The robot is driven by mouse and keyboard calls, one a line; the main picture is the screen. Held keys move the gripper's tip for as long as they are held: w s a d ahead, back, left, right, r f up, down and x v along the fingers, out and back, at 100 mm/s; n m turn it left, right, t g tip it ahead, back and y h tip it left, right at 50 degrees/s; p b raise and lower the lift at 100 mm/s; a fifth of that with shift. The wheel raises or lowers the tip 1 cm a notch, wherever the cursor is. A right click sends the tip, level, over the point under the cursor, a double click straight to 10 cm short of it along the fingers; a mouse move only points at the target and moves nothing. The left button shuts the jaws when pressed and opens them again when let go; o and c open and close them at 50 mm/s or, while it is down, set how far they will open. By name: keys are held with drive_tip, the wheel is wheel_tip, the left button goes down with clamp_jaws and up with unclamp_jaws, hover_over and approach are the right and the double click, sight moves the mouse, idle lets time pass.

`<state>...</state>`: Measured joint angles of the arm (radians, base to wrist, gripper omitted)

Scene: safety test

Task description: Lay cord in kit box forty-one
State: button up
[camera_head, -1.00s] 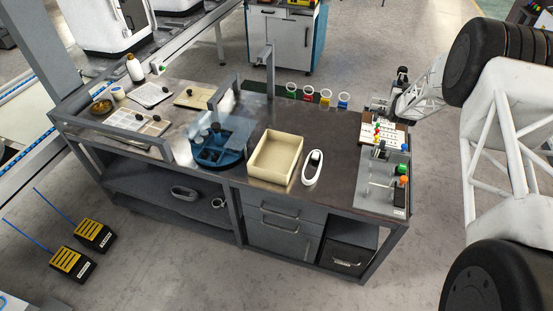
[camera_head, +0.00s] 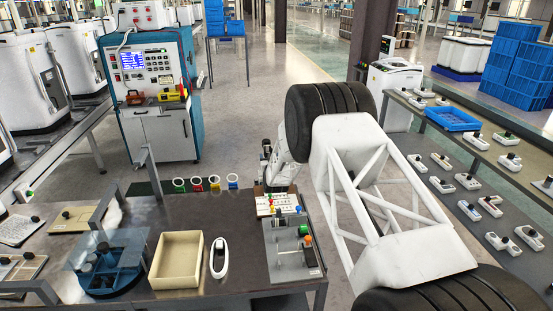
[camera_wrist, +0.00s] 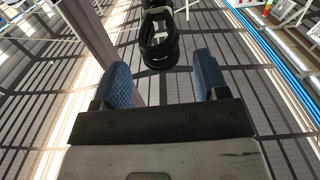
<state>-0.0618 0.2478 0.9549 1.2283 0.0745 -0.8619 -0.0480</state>
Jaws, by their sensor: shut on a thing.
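In the wrist view my gripper (camera_wrist: 160,78) has its two blue fingertips apart, with a coiled black cord (camera_wrist: 160,50) between and beyond them. It is shut on the cord; the contact is hard to see. In the head view the white end of my arm (camera_head: 283,168) is at the far right of the workbench, with the fingers too small to read. A cream open box (camera_head: 172,283) stands on the bench left of the arm and looks empty. I can read no number on it, so I cannot tell whether it is kit box forty-one.
A white handheld device (camera_head: 219,262) lies right of the cream box. A blue round organizer (camera_head: 125,283) stands left of it. A grey fixture with coloured knobs (camera_head: 290,262) is at the bench's right end. Several coloured rings (camera_head: 197,184) line the back edge.

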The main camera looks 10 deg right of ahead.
drive_tip(key=s+a+r+h, duration=0.1)
drive_tip(key=s+a+r, duration=0.2)
drive_tip(key=s+a, duration=2.45)
drive_tip(key=s+a+f, duration=0.2)
drive_tip(key=s+a, duration=0.2)
drive_tip(key=s, duration=0.6)
drive_tip(key=s+a+f+y, duration=0.1)
drive_tip(key=s+a, duration=0.3)
drive_tip(key=s, duration=0.7)
drive_tip(key=shift+a+f, duration=0.35)
drive_tip(key=shift+f, duration=0.3)
drive_tip(key=shift+f, duration=0.15)
